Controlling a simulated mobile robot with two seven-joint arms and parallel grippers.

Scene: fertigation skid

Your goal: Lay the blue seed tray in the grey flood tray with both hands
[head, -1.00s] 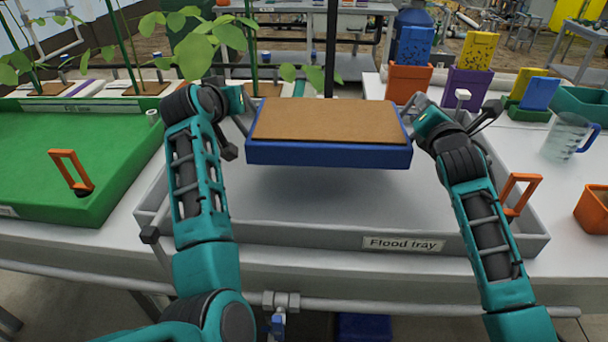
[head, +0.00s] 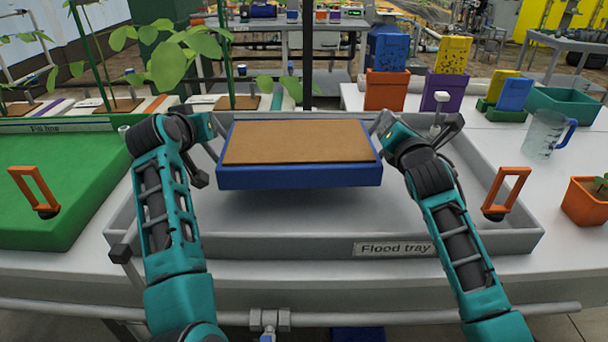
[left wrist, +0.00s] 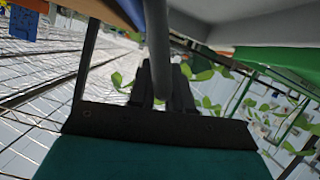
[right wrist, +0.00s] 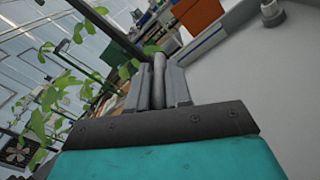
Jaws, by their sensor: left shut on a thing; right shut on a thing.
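The blue seed tray (head: 300,176), with a flat brown fill, hangs roughly level over the grey flood tray (head: 290,243). A shadow lies on the flood tray's floor below it, and a gap shows under its front edge. My left gripper (head: 214,127) is shut on the seed tray's left end. My right gripper (head: 379,125) is shut on its right end. In the left wrist view the fingers (left wrist: 163,85) close around a grey bar. In the right wrist view the fingers (right wrist: 159,85) do likewise. The seed tray's far underside is hidden.
A green tray (head: 60,222) stands left of the flood tray. An orange loop (head: 36,190) shows over it, and another orange loop (head: 507,192) at the flood tray's right. A measuring jug (head: 546,135) and several pots stand to the right. Leafy plants (head: 180,60) rise behind.

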